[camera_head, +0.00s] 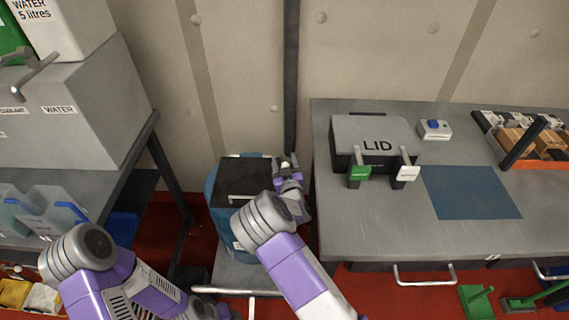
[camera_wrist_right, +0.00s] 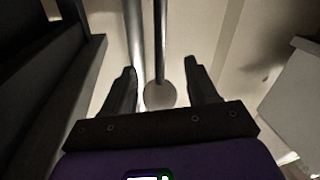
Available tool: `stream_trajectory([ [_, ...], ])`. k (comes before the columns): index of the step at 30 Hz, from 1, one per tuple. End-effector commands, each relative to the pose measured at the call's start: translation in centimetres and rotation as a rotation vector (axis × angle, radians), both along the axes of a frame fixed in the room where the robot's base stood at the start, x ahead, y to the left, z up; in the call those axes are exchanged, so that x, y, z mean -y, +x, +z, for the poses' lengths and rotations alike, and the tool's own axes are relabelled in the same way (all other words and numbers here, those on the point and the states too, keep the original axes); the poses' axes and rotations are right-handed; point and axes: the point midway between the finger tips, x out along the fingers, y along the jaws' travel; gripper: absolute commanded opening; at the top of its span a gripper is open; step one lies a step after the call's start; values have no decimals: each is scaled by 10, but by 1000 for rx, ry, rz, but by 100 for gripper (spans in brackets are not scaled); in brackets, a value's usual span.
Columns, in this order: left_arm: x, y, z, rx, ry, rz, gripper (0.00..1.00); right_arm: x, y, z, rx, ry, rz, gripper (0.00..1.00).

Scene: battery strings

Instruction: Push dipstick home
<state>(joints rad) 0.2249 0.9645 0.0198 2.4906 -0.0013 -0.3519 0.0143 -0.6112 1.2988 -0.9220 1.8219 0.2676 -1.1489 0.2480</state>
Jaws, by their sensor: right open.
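My right gripper (camera_head: 287,165) is above the right rear edge of a blue drum (camera_head: 213,190) with a black top (camera_head: 245,180), beside a dark upright post. In the right wrist view its two fingers (camera_wrist_right: 160,75) stand apart. A round grey disc (camera_wrist_right: 160,96) shows between them, with a thin dark rod running up the picture from it. The disc may be the dipstick's head; I cannot tell for sure, nor whether the fingers touch it. The dipstick's lower end is hidden. My left arm comes in at the lower left; its gripper does not show.
The right bench (camera_head: 440,245) holds a grey case marked LID (camera_head: 372,130), green and white tags, a small blue-topped box (camera_head: 434,129), a blue mat (camera_head: 470,192) and an orange tray (camera_head: 530,160). A grey WATER cabinet (camera_head: 75,125) stands left. A dark post (camera_head: 291,75) rises behind the drum.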

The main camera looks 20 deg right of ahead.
Motion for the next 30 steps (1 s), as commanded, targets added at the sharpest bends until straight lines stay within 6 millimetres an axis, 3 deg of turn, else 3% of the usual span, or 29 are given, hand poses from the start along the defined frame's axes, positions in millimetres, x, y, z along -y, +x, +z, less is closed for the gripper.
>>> stream_trajectory([
  [8,0,0,0,0,0,0,43,0,1,0,0,0,0,57],
  [19,0,0,0,0,0,0,43,0,1,0,0,0,0,0],
  [26,0,0,-1,0,0,0,43,0,1,-1,0,0,0,0],
  [30,0,0,-13,0,0,0,43,1,1,-16,-2,0,-1,0],
])
